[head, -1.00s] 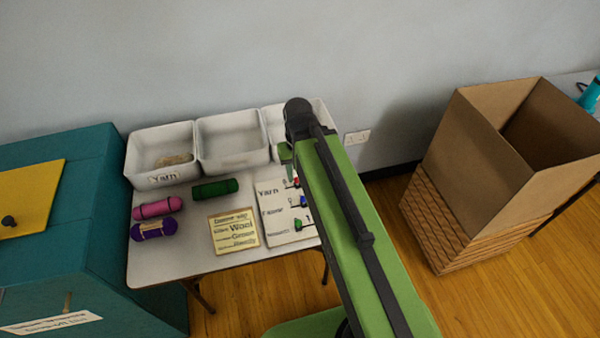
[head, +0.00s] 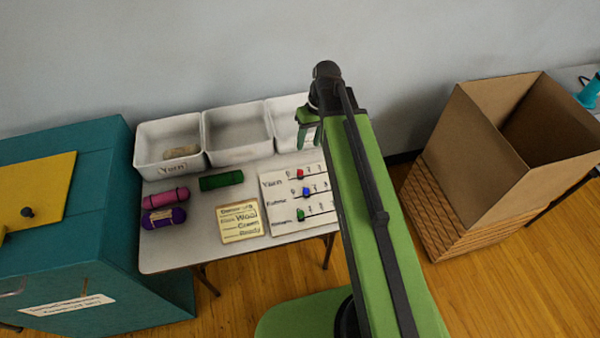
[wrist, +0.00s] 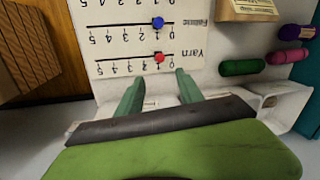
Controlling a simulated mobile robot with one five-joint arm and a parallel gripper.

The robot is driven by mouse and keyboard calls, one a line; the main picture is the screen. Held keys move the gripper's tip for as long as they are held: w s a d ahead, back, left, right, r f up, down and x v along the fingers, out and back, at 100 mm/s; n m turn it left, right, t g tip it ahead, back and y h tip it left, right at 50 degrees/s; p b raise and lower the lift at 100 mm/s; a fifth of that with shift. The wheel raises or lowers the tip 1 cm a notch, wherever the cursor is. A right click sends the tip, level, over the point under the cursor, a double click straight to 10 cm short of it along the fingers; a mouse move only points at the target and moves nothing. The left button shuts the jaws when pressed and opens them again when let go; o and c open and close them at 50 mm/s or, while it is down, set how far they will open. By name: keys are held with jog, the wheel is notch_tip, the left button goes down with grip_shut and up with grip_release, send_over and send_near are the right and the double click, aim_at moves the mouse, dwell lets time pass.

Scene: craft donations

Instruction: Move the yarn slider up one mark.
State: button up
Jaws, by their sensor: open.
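The white slider board (head: 278,222) lies on the table, with labelled rows of numbered marks. Its Yarn row has a red knob (head: 300,174), which the wrist view shows upside down at about the 1 mark (wrist: 159,57). The Fabric row below has a blue knob (head: 306,191), also near 1 (wrist: 158,22); a green knob (head: 301,214) sits on the lowest row. My gripper (head: 309,138) is open and empty. In the wrist view its fingertips (wrist: 158,76) lie either side of the red knob's line, short of it and not touching. My arm hides the board's right edge.
White bins (head: 237,158) stand along the back of the table, close to my gripper. Pink, purple and green yarn rolls (head: 221,181) and a yellowish sign (head: 239,220) lie left of the board. A cardboard box (head: 480,150) stands right.

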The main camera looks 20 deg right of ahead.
aim_at(301, 170)
jog(key=a+f+b, duration=0.1)
jog(key=f+b, duration=0.7)
jog(key=f, duration=0.1)
jog(key=a+f+b, duration=0.1)
jog(key=f+b, duration=0.3)
jog(key=shift+s+a+f, duration=0.25)
jog(key=shift+a+f, duration=0.05)
jog(key=shift+r, duration=0.15)
jog(key=shift+c, duration=0.4)
grip_shut()
